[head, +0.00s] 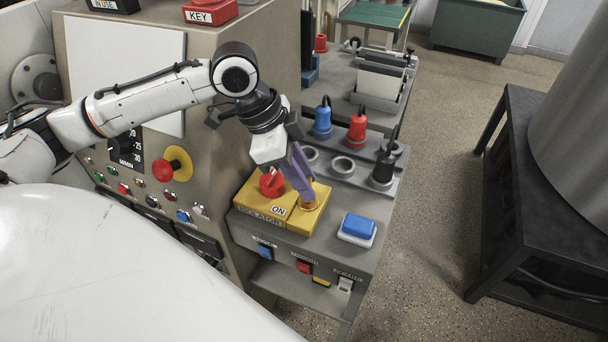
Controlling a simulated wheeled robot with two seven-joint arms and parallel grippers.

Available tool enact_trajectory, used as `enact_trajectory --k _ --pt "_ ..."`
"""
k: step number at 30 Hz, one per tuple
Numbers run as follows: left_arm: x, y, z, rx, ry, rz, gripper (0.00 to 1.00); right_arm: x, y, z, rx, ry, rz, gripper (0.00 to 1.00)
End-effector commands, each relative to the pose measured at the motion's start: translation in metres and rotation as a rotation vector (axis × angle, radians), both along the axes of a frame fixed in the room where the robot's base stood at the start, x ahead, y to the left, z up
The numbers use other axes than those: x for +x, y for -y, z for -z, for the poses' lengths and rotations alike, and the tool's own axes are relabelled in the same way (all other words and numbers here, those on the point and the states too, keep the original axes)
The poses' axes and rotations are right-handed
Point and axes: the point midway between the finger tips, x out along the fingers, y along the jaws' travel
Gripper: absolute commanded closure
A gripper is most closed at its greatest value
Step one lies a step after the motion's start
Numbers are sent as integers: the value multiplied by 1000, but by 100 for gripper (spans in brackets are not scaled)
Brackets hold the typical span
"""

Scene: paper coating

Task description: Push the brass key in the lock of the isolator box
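The yellow isolator box (265,203) sits on the grey bench, with a red rotary switch (271,183) and labels reading "ON" and "ISOLATOR". A round brass lock (310,205) is on the right part of its top. My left gripper (308,196) points down, its purple fingers tilted with the tips at the brass lock. The fingers overlap from this angle, so I cannot tell whether they are shut on a key. The key cannot be made out apart from the brass at the fingertips. My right gripper is not in view.
A blue push button (358,227) stands just right of the box. Behind it, a grey rack (345,184) holds blue, red and black plugs with empty rings. A machine panel with a red knob (164,171) is at the left. A dark stand (515,190) is at the right.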

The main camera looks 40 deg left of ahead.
Motion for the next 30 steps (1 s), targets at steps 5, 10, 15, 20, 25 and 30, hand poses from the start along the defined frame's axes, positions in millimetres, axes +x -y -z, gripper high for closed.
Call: enact_trajectory --k 5,10,15,20,25,30 --pt "0 0 1 0 -1 0 53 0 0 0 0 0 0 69" --pt "0 -1 1 1 -1 0 53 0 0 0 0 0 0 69" --pt "-1 -3 -5 2 2 -1 53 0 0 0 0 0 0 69" --pt "-6 -11 -30 5 5 -2 53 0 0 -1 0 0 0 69" --pt "-15 -21 -62 3 5 -1 53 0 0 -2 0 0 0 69" --pt "-21 -28 -85 2 3 -2 53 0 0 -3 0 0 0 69"
